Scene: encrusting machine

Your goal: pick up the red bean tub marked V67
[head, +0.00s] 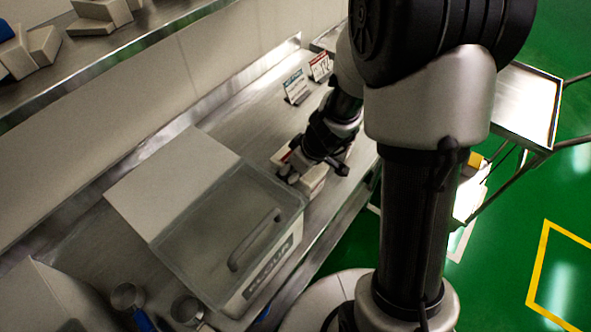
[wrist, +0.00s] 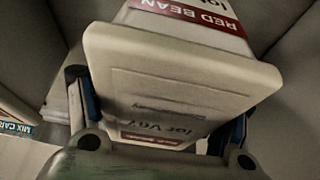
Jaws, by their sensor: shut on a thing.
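The red bean tub (wrist: 185,75) is a pale tub with a lid, and its red band reads RED BEAN in the wrist view. The arm and fingers hide part of the tub there. I cannot tell whether it touches the counter.
A large lidded bin (head: 210,235) stands close to the left of my gripper. Two small sign cards (head: 296,88) stand behind it on the counter. Metal scoops (head: 127,296) lie at the front left. A shelf (head: 130,45) with pale blocks runs above. A steel tray (head: 530,105) is at right.

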